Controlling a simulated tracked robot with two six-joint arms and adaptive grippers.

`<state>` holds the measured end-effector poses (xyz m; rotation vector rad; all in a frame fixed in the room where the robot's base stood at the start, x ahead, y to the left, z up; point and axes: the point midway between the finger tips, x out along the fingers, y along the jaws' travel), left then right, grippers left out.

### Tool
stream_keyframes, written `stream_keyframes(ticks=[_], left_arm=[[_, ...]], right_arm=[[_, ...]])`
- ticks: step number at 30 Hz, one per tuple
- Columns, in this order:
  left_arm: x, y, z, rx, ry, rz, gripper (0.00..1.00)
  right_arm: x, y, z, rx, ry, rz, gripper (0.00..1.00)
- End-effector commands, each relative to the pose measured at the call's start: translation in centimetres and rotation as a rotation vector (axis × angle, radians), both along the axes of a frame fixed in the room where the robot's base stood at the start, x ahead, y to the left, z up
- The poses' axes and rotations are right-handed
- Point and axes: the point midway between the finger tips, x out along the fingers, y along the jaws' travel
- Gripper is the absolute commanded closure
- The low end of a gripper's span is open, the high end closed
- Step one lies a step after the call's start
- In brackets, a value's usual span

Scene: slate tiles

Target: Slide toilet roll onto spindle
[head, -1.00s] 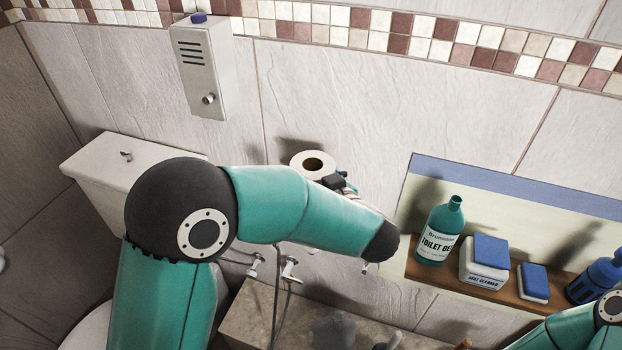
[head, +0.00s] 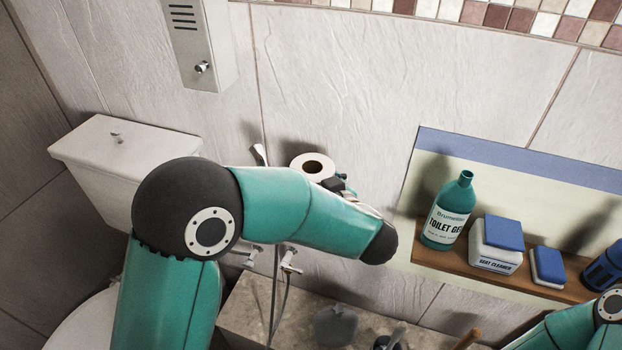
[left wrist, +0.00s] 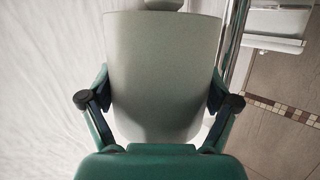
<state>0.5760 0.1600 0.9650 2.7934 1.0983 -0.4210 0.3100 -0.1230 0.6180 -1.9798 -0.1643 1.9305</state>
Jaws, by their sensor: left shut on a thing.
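The white toilet roll (head: 312,166) is near the tiled wall in the head view, its dark core hole facing up toward the camera. My left gripper (head: 336,184) is shut on it, mostly hidden behind my forearm. In the left wrist view the roll (left wrist: 162,60) fills the middle, with a finger of my gripper (left wrist: 160,102) on each side. A small pale rounded piece (left wrist: 164,4) shows just beyond the roll's far end; I cannot tell whether it is the spindle. No spindle is clearly seen in the head view. My right gripper is out of view.
A white cistern (head: 125,160) stands at the left, with a metal wall box (head: 197,45) above it. A pale handle (head: 259,154) shows left of the roll.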

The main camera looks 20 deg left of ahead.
Motion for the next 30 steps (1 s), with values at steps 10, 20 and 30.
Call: stream_keyframes(ticks=[10, 20, 30], left_arm=[[0.0, 0.0, -2.7, 0.0, 0.0, 0.001, 0.49], [0.0, 0.1, -5.0, 0.0, 0.0, 0.001, 0.49], [0.0, 0.1, -7.4, 0.001, 0.001, 0.001, 0.49]], right_arm=[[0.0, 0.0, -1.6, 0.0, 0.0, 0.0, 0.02], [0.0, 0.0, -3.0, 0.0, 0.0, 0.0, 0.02], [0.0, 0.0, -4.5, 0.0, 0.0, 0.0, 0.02]])
